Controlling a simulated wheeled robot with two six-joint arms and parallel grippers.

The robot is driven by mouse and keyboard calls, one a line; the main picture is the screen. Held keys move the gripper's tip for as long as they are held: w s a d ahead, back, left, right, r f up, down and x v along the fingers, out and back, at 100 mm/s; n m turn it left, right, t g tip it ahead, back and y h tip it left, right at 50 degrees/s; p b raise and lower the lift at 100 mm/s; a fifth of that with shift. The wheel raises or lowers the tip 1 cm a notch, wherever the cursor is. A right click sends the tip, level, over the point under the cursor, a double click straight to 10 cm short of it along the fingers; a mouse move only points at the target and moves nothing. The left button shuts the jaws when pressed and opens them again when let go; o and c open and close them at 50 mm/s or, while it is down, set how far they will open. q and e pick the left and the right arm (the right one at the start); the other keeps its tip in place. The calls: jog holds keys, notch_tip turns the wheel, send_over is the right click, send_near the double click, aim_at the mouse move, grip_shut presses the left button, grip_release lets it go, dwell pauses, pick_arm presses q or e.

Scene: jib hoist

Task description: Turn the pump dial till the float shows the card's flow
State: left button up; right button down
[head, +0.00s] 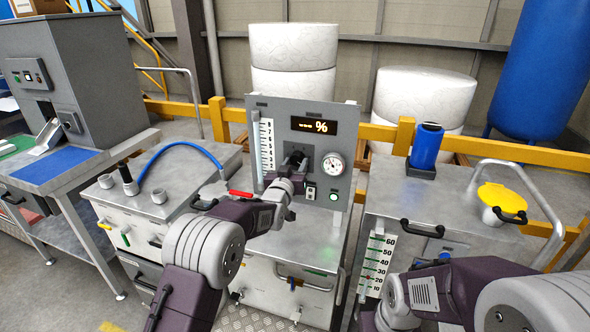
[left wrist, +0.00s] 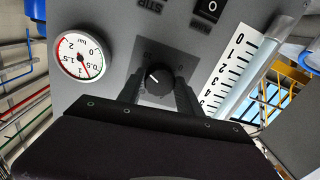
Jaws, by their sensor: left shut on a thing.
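The pump dial (left wrist: 158,80) is a round black knob with a white pointer mark on the grey panel (head: 345,120). My left gripper (left wrist: 160,88) is shut on it, a finger on each side; in the head view the gripper (head: 297,165) hides most of the dial. The flow tube (head: 256,150) stands at the panel's left beside a white numbered scale (head: 267,146); the scale also shows in the left wrist view (left wrist: 228,75). I cannot make out the float or a flow card. My right gripper is out of view; only its arm shows.
A round gauge (head: 333,164) sits right of the dial, below a dark display (head: 314,126) showing "%". A lit green button (head: 334,197) is below the gauge. A blue cylinder (head: 427,145) and yellow cap (head: 502,198) stand on the right cabinet.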

pick_arm(q)
jog(key=n+b, duration=0.1)
jog(key=n, duration=0.2)
jog(key=shift+b, duration=0.35)
jog(key=shift+n+b, duration=0.45)
jog(key=shift+n, duration=0.65)
jog(key=shift+r, duration=0.1)
jog(key=o, duration=1.4)
jog(key=shift+s, duration=0.1)
jog(key=b+v, duration=0.1)
jog(key=v, duration=0.8)
jog(key=shift+b, duration=0.3)
